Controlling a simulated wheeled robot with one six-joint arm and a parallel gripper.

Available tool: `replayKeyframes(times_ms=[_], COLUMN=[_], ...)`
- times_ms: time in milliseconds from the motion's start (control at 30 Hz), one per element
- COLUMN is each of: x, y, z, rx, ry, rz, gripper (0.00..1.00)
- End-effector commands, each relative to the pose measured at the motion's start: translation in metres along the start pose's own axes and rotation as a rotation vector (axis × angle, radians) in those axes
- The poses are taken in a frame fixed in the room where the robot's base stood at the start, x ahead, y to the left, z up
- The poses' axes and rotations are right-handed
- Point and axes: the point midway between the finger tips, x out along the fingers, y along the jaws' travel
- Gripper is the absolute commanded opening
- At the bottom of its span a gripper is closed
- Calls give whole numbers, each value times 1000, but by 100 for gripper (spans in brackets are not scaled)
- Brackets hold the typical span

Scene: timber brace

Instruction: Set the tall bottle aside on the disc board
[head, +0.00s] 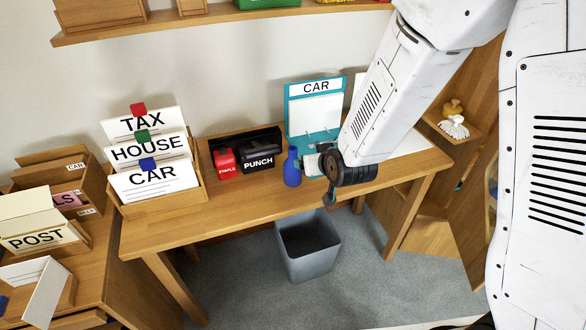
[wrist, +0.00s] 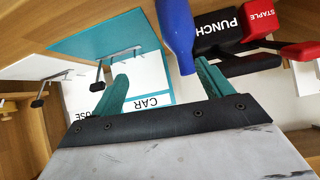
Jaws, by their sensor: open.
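In the wrist view the bottle (wrist: 177,35) shows near the right finger, partly in line with the gap between the fingers. Whether it touches that finger I cannot tell. My gripper (head: 322,172) is open, low over the desk near its front edge. In the wrist view the two teal fingers of my gripper (wrist: 161,72) stand well apart with nothing held. I cannot pick out a disc board for certain in either view.
A teal CAR stand (head: 314,88) with hooks is behind my gripper. The black punch (head: 258,157) and red stapler (head: 225,161) sit left of the bottle. A wooden card box (head: 160,205) fills the desk's left end. A grey bin (head: 308,245) stands on the floor below.

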Motion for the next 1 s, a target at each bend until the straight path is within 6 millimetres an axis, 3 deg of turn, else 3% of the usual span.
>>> replayKeyframes(times_ms=[33, 200, 400, 567, 1000], x=[16, 47, 59, 68, 122], y=[-9, -29, -40, -41, -35], z=[16, 44, 63, 62, 42], rx=[-13, -45, -66, -69, -69], ry=[27, 161, 250, 269, 268], rz=[-6, -22, -32, -33, -32], gripper=[79, 79, 79, 79, 79])
